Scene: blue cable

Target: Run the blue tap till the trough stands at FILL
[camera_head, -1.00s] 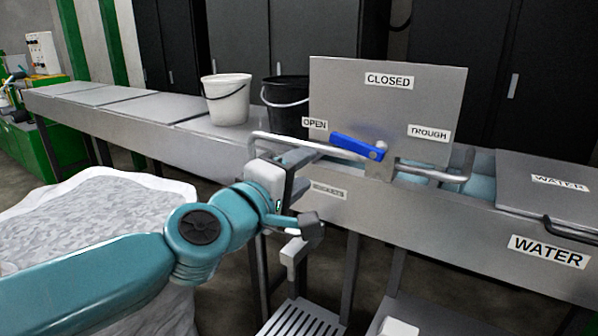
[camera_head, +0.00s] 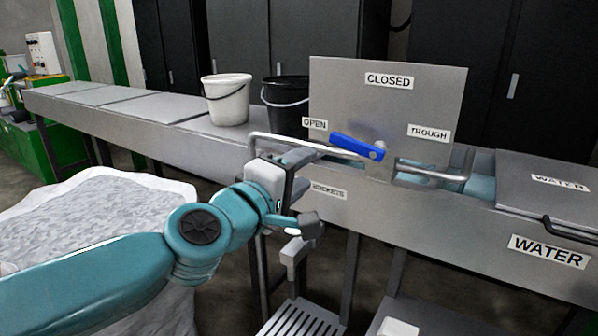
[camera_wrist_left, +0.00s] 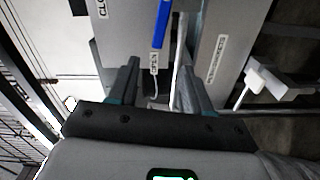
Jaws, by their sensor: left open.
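The blue tap handle (camera_head: 357,147) sits in front of an upright metal panel (camera_head: 385,105). It points left, its free end just below and right of the OPEN label (camera_head: 315,124). My left gripper (camera_head: 283,166) is left of the handle and apart from it. In the left wrist view, my open, empty fingers (camera_wrist_left: 157,88) face the blue handle (camera_wrist_left: 162,24), which lies beyond their tips. The metal trough (camera_head: 445,222) runs along below, with bluish water (camera_head: 481,187) showing right of the panel. I see no FILL mark. My right gripper is not in view.
A metal pipe (camera_head: 300,143) crosses in front of the panel close to my left gripper. A white bucket (camera_head: 227,101) and a black bucket (camera_head: 284,108) stand left of the panel.

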